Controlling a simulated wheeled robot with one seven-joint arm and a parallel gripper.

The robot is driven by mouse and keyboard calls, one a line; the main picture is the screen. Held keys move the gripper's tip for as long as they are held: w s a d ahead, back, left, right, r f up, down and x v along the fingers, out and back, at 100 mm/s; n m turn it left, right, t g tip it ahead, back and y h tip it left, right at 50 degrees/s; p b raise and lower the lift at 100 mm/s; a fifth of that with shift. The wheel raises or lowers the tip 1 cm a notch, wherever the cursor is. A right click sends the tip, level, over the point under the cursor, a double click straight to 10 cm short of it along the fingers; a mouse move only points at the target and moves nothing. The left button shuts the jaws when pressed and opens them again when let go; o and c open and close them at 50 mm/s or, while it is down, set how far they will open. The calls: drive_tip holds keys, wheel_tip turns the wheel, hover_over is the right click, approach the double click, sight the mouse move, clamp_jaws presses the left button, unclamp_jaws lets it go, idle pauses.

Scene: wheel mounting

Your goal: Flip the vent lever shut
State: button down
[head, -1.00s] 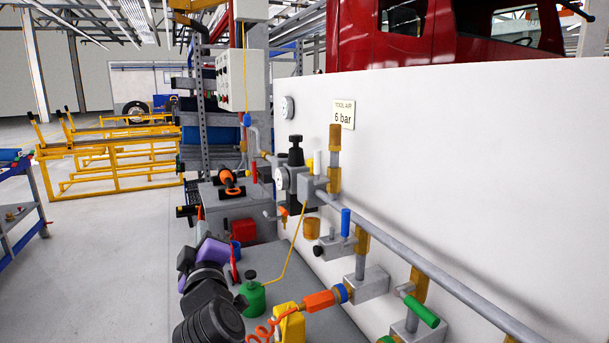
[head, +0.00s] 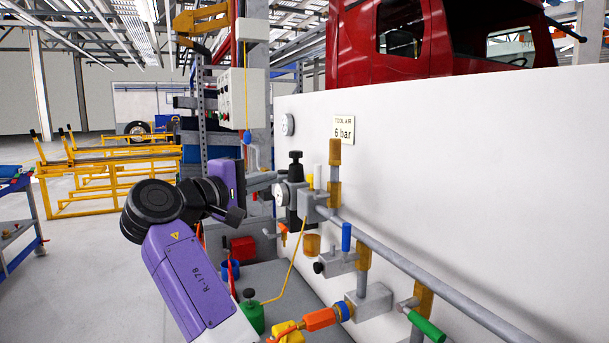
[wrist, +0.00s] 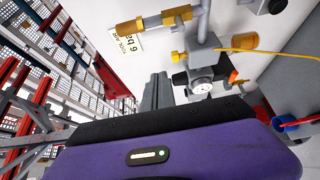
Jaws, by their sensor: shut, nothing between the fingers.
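No lever is labelled as the vent lever, so I cannot tell which one it is. A small orange lever (head: 284,238) is below the regulator. My gripper (head: 266,181) is beside the gauge (head: 281,195), partly hard to make out. In the wrist view my gripper's fingers (wrist: 157,82) are together and empty, pointing toward the wall, apart from the gauge (wrist: 203,73).
The pipe (head: 420,271) runs along the white wall panel (head: 480,180). An orange coupling (head: 319,319) with a blue ring is at the bottom. A green bottle (head: 251,317) and red box (head: 243,248) sit low. Open floor is at left.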

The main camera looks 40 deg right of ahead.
drive_tip(key=shift+d, duration=0.1)
drive_tip(key=p+x, duration=0.1)
drive_tip(key=x, duration=0.9)
drive_tip(key=shift+s+a+p, duration=0.1)
drive_tip(key=shift+s+p, duration=0.15)
drive_tip(key=shift+s, duration=0.75)
drive_tip(key=shift+s+a+p, duration=0.15)
drive_tip(key=shift+s+p, duration=0.1)
drive_tip(key=shift+s, duration=0.75)
